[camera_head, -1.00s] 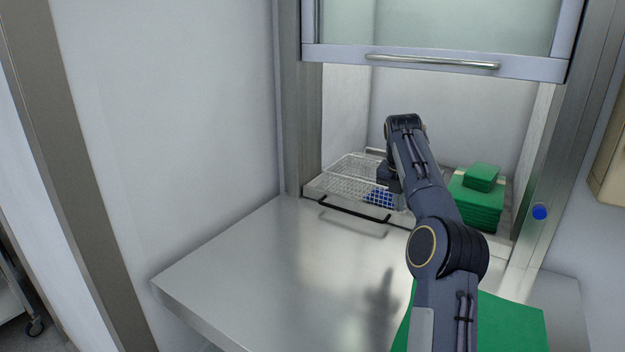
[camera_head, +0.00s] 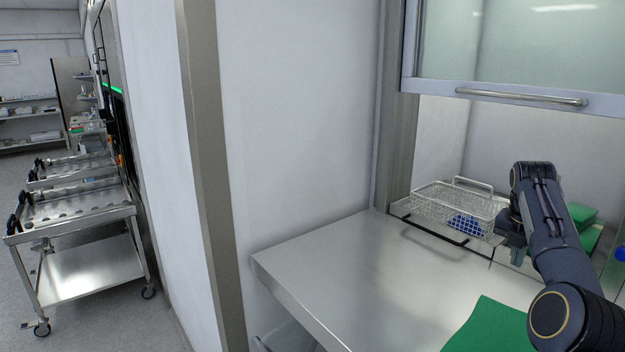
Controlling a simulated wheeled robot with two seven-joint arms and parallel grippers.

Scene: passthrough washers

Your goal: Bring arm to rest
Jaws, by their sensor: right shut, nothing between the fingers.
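My right arm comes in from the lower right and reaches over the steel counter (camera_head: 360,275) toward the pass-through opening. My right gripper (camera_head: 511,232) is shut and empty, small and partly hidden behind its wrist, just right of the wire basket (camera_head: 440,206). The basket stands in the opening on a tray with a black handle (camera_head: 432,232) and has a blue item (camera_head: 467,224) in it. I cannot tell whether the gripper touches the basket. My left gripper is not in view.
Green folded cloths (camera_head: 580,213) lie behind my right arm in the opening. A green cloth (camera_head: 487,328) lies on the counter's front part. A glass sash with a bar handle (camera_head: 520,97) hangs above the opening. Steel carts (camera_head: 80,225) stand on the floor at left.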

